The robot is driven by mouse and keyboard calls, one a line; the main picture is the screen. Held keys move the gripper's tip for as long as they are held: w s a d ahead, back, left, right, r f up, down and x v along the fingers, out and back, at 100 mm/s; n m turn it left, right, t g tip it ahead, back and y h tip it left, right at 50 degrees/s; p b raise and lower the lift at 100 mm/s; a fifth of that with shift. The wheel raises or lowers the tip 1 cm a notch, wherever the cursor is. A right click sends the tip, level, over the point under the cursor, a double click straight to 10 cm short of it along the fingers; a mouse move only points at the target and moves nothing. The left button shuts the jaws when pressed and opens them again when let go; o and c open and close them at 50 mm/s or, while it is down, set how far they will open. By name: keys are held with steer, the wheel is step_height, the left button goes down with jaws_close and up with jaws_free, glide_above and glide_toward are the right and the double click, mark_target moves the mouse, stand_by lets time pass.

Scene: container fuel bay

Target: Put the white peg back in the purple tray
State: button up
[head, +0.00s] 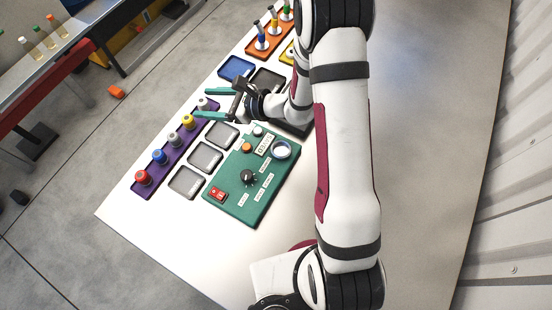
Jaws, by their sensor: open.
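The purple tray (152,172) is a long narrow tray at the left edge of the white table. Red (143,177), blue (159,157), yellow (188,122) and grey (173,136) pegs stand in it. A pale whitish peg (205,103), which looks like the white peg, stands at the tray's far end. My gripper (200,102) is open, its two teal fingers pointing left, one on each side of this pale peg in the picture. I cannot tell whether the fingers touch it or how far above the tray they are.
A green control panel (237,206) with a knob and red switch lies nearer. Several grey-floored trays (187,182) sit between it and the purple tray. A blue tray (236,68) and an orange tray (255,48) with pegs are farther back. The near left table is clear.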

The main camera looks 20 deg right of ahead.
steer(key=s+a+r+n+g, duration=0.4)
steer(key=s+r+n+g, duration=0.3)
steer(key=s+r+n, duration=0.5)
steer(key=s+d+n+g+h, duration=0.1)
steer(key=s+d+n+h, duration=0.5)
steer(key=s+d+h, duration=0.3)
steer(key=s+d, duration=0.4)
steer(key=s, duration=0.5)
steer(key=shift+d+f+h, duration=0.3)
steer(key=shift+d+h, duration=0.1)
steer(key=shift+s, duration=0.1)
